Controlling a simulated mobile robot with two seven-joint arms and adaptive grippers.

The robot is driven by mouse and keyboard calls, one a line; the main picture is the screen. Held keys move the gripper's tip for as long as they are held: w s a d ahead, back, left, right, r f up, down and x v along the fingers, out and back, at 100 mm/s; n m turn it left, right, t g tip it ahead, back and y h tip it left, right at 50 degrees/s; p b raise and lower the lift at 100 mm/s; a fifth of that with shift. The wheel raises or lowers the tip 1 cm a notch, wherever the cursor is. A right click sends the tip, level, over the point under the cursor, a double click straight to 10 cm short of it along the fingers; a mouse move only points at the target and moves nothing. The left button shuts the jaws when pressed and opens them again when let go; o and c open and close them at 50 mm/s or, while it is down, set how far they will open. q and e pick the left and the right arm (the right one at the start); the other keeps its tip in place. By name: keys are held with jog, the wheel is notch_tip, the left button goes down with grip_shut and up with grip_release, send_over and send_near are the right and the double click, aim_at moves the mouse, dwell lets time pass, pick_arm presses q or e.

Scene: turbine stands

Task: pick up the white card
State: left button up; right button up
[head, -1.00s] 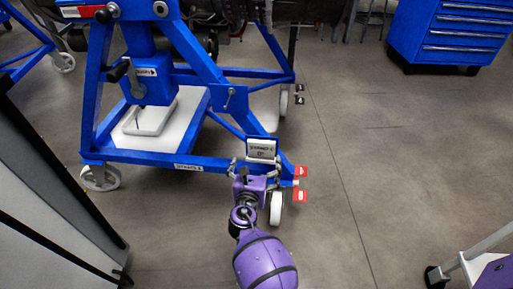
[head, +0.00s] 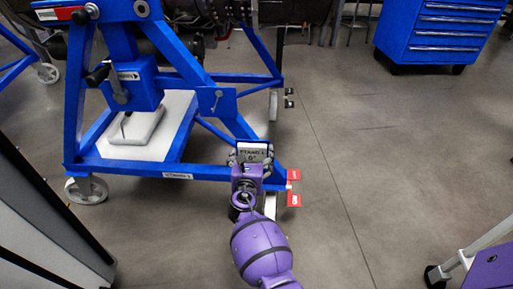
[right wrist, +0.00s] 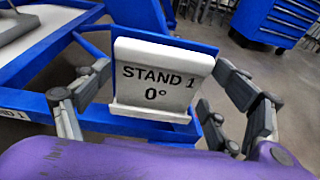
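The white card (head: 254,151) reads "STAND 1 0°" and stands tilted back in a small holder at the front right corner of the blue stand (head: 130,168). In the right wrist view the card (right wrist: 160,82) fills the middle, with a blue plate behind it and a white lip along its bottom. My right gripper (head: 252,160) is open, with one finger on each side of the card. Narrow gaps show between the fingers and the card's edges in the right wrist view (right wrist: 163,72). My left gripper is not in view.
A red-tagged bracket (head: 293,189) sits just right of the card on the stand's corner. A grey cabinet (head: 45,220) stands at the left. A blue drawer cabinet (head: 440,35) is at the back right, and a wheeled cart (head: 475,260) at the lower right. Open floor lies between.

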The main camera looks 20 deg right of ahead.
jog(key=c, duration=0.5)
